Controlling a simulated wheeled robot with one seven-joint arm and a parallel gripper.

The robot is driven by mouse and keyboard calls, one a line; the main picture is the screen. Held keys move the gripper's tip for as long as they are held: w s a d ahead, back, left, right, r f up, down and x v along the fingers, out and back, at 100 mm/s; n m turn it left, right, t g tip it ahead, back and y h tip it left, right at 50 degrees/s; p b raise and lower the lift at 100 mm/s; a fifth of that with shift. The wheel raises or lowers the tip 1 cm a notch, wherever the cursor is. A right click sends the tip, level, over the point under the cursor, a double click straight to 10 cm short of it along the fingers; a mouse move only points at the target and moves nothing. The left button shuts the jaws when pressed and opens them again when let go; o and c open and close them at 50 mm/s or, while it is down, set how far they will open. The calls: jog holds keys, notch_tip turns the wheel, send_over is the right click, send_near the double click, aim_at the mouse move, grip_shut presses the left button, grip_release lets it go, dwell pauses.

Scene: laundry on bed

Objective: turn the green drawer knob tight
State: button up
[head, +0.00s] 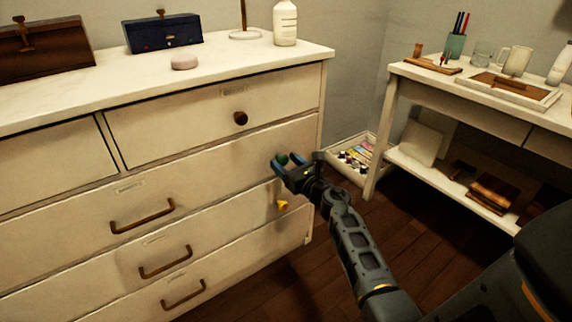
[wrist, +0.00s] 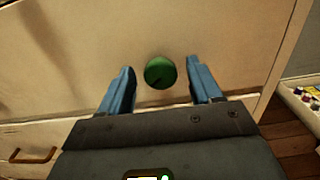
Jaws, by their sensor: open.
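The green drawer knob (wrist: 160,72) is round and sits on the front of a cream drawer. In the wrist view it lies between and slightly beyond my two blue fingertips, with a gap on each side. In the head view the knob (head: 282,159) shows between the fingers at the dresser's right side. My gripper (head: 289,161) is open around the knob's position; it also shows in the wrist view (wrist: 160,80). I cannot tell how far the fingertips are from the drawer front.
A brown knob (head: 240,118) is on the drawer above. A yellow knob (head: 283,205) is below my gripper. Bar handles (head: 142,217) are to the left. A floor tray of small items (head: 357,155) and a side table (head: 392,75) stand to the right.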

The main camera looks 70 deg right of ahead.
jog(key=shift+w+d, duration=0.15)
jog(key=shift+w, duration=0.1)
jog(key=c, duration=1)
jog(key=shift+r+m, duration=0.1)
jog(key=shift+m, duration=0.3)
